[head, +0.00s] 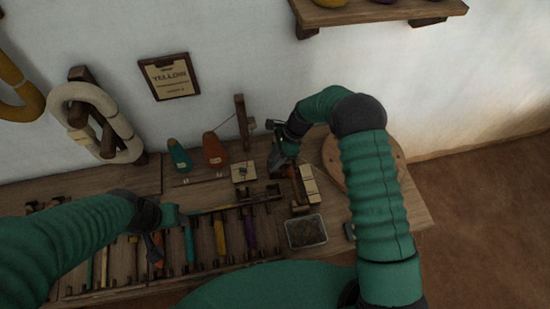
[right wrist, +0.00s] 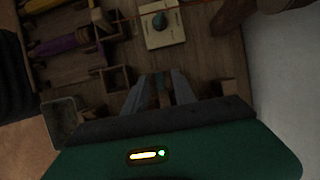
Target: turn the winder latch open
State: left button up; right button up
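A pale square plate (head: 243,172) with a small dark piece on it lies on the bench beside a wooden upright (head: 242,120). My right gripper (head: 279,162) is over the bench, right of the plate. In the right wrist view its two fingers (right wrist: 160,78) are apart, pointing toward the plate but short of it. A small brownish piece shows between them, not visibly gripped. My left gripper (head: 157,245) hangs over the rack; its fingers are unclear.
A rack with coloured shuttles (head: 220,235) fills the bench front. A metal tray (head: 307,231), a second pale block (head: 309,184) and a round wooden disc (head: 333,160) are at right. Orange (head: 214,150) and teal (head: 179,155) cones stand by the wall, below a sign (head: 169,77).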

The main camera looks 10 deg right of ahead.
grip_shut()
